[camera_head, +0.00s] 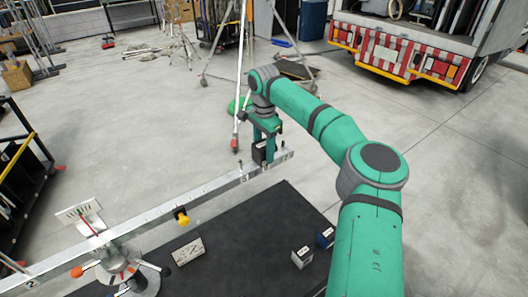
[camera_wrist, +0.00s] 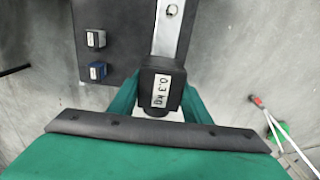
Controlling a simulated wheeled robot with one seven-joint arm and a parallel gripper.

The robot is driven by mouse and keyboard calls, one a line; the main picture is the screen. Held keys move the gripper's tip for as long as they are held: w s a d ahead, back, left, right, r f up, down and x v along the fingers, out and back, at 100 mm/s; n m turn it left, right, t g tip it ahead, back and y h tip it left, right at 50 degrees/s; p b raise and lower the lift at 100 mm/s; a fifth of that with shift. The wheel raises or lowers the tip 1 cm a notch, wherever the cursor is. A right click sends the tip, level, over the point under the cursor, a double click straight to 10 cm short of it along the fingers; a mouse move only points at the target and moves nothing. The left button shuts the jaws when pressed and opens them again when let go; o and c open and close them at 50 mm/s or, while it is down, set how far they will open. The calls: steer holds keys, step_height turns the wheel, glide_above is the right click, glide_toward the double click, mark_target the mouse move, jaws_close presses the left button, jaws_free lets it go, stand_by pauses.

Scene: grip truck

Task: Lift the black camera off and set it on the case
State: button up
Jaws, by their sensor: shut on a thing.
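The black camera, a small black block (camera_head: 259,153) with a white label, is at the far right end of the long metal beam (camera_head: 215,196). In the wrist view the black camera (camera_wrist: 148,83) shows its label, "0.3 kg". My gripper (camera_head: 266,146) has its green fingers on both sides of it and is shut on it. The wrist view shows the gripper (camera_wrist: 160,102) around the block from above. I cannot tell whether the block touches the beam. The dark flat case top (camera_head: 245,235) lies below the beam, towards my body.
A grey-topped block (camera_head: 302,257) and a blue block (camera_head: 325,238) stand on the case near its right edge. A pale card (camera_head: 188,250) is at its left. A yellow piece (camera_head: 182,216) is on the beam. Tripod legs (camera_head: 239,100) stand behind my gripper. The case's middle is clear.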

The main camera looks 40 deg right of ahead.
steer(key=shift+r, duration=7.65)
step_height(320, 180, up, 8)
glide_above(264, 144)
steer(key=shift+d+r, duration=0.1)
steer(key=shift+r, duration=0.05)
